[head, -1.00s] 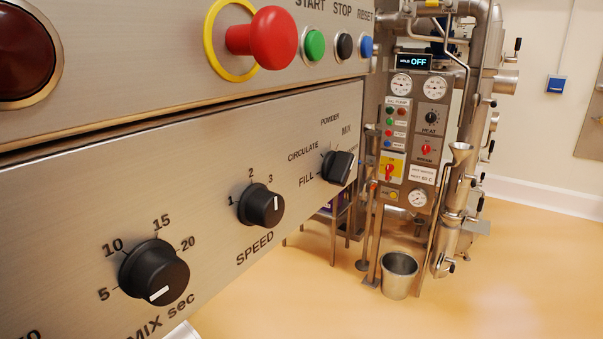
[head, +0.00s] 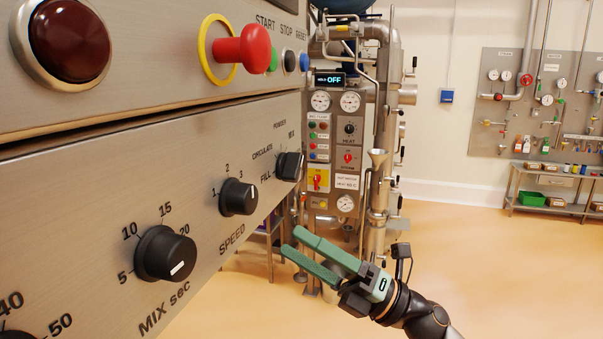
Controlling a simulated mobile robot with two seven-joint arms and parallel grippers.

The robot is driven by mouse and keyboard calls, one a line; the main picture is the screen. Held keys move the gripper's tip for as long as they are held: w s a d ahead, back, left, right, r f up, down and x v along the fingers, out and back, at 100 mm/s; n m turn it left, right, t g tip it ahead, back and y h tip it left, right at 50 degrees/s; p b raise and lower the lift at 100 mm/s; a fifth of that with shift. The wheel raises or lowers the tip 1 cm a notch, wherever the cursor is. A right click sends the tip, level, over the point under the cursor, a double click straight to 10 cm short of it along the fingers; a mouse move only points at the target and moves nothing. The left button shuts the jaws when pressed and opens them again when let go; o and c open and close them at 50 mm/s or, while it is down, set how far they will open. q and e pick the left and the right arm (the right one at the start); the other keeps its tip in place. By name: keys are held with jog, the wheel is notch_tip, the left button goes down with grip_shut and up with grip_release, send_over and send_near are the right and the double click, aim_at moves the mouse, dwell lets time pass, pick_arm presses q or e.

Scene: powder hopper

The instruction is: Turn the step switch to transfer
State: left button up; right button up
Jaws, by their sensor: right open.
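The step switch (head: 289,166) is a black knob at the right end of the steel control panel. Labels FILL, CIRCULATE, POWDER and MIX show around it; any label to its right is hidden or too oblique to read, and so is where its pointer stands. My right gripper (head: 289,242) has two green fingers spread apart with nothing between them. It is below the step switch in the picture, apart from the panel, with its fingers pointing left. My left gripper is out of view.
The black SPEED knob (head: 238,197) and MIX sec knob (head: 165,254) sit left on the same panel. Above are a red mushroom button (head: 243,47) and a dark red lamp (head: 69,41). A steel processing unit (head: 345,130) stands behind. The floor at right is clear.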

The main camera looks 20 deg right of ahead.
notch_tip(320, 180, up, 5)
jog(key=s+a+n+g, duration=0.1)
jog(key=s+n+g, duration=0.1)
jog(key=n+g, duration=0.6)
jog(key=n+t+h+b, duration=0.2)
jog(key=n+t+h, duration=0.5)
jog(key=n+h, duration=0.3)
send_near(300, 167)
pick_arm(q)
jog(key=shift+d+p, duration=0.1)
jog(key=shift+p, duration=0.9)
pick_arm(e)
jog(key=shift+m+h, duration=0.4)
jog(key=shift+m, duration=0.1)
jog(key=x, duration=0.9)
jog(key=shift+w+a+r, duration=0.1)
jog(key=shift+a+r, duration=0.1)
jog(key=shift+a, duration=0.25)
jog(key=shift+c, duration=0.3)
